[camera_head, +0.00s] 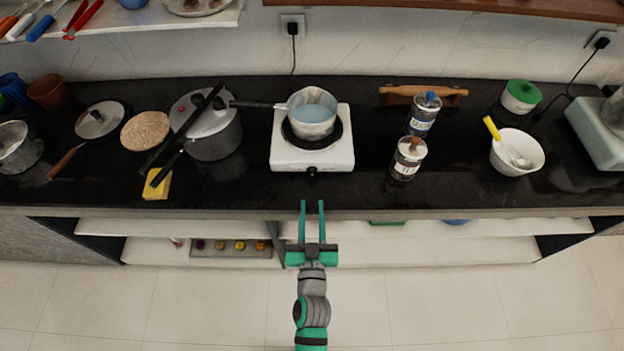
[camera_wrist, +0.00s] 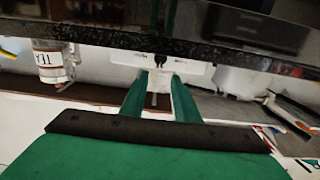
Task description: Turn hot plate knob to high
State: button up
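The white hot plate (camera_head: 283,158) stands on the black counter, with a saucepan (camera_head: 312,112) on its burner. Its dark knob (camera_head: 312,171) is at the middle of the front edge. My gripper (camera_head: 312,203) is in front of the counter edge, in line with the knob and apart from it. Its two green fingers are parallel and open, with nothing between them. In the wrist view, which looks upside down, the knob (camera_wrist: 160,60) and the white front of the hot plate (camera_wrist: 195,69) show beyond the fingers (camera_wrist: 158,85). The knob's setting is too small to tell.
Two jars (camera_head: 408,158) (camera_head: 424,114) stand right of the hot plate. A pressure cooker (camera_head: 212,140) and a yellow sponge (camera_head: 157,185) are on the left. The saucepan's handle (camera_head: 258,104) points left. The counter just before the knob is clear.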

aim_at(312, 175)
jog(key=w, duration=1)
grip_shut()
